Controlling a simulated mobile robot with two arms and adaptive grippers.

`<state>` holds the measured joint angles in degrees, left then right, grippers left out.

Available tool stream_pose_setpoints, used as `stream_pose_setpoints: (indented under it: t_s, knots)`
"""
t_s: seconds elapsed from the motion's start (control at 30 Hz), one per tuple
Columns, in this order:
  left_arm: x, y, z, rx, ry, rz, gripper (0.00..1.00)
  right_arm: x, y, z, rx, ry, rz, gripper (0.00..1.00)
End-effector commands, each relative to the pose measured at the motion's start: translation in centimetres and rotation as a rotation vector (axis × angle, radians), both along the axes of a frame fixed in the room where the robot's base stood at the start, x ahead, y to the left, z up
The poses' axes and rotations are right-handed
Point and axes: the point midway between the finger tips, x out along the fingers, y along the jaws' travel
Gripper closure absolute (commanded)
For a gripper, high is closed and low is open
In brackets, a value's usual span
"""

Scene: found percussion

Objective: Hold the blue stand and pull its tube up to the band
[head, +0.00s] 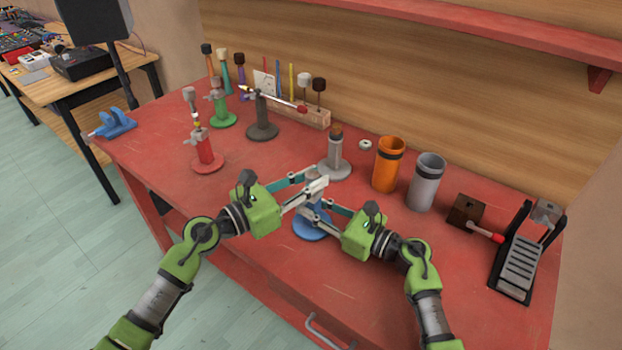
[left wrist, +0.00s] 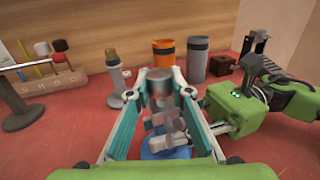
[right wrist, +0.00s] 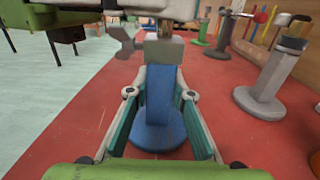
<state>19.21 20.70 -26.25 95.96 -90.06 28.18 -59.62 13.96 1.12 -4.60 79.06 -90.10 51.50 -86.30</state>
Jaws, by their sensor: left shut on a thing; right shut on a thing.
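The blue stand (head: 312,232) is upright near the table's front edge, with a round base and a blue post (right wrist: 160,95) under a grey collar. My right gripper (head: 308,207) is shut on the post, its fingers on both sides in the right wrist view. My left gripper (head: 320,184) is shut above it, around the stand's grey tube (left wrist: 160,82). Its fingers hide much of the tube in the head view. A short stretch of tube (right wrist: 164,29) shows above the collar in the right wrist view. I cannot make out the band.
A grey stand (head: 337,167) is close behind. An orange cup (head: 388,170) and a grey cup (head: 424,185) stand right of it, with a pedal (head: 520,258) farther right. Red (head: 206,152), green (head: 221,118) and dark (head: 262,128) stands are at left. The table's front is clear.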

Motion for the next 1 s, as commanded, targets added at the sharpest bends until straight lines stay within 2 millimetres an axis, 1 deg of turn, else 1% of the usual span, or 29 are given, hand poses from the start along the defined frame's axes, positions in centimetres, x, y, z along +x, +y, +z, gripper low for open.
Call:
stream_pose_setpoints:
  t_s: [0.07,0.17,0.4,0.5,0.6,0.67,0.97,1.0]
  knots:
    - [0.1,0.1,0.4,0.0,-0.001,0.0,1.0,0.0,-0.1,0.0,0.0,0.0,-0.001,1.0]
    - [0.1,0.1,1.7,0.003,-0.006,0.0,1.0,0.0,-0.1,0.0,-0.001,0.0,-0.001,1.0]
    - [0.1,0.1,6.2,0.001,-0.009,-0.001,1.0,0.0,-0.1,-0.1,-0.001,0.0,-0.001,1.0]
    - [0.0,0.0,7.6,0.0,-0.008,-0.001,1.0,0.0,-0.1,-0.1,-0.001,0.001,-0.001,1.0]
    - [0.0,0.1,8.4,-0.001,-0.006,0.0,1.0,0.0,-0.1,-0.1,-0.001,0.001,-0.001,1.0]
    - [0.1,0.1,8.6,-0.001,-0.005,0.002,1.0,0.0,-0.1,-0.1,-0.002,0.001,-0.001,1.0]
    - [0.1,0.1,8.6,-0.002,-0.004,0.002,1.0,0.0,-0.1,-0.1,0.0,0.001,-0.001,1.0]
    - [0.1,0.1,8.6,-0.002,-0.004,0.002,0.7,0.0,-0.1,-0.1,-0.001,0.002,-0.001,1.0]
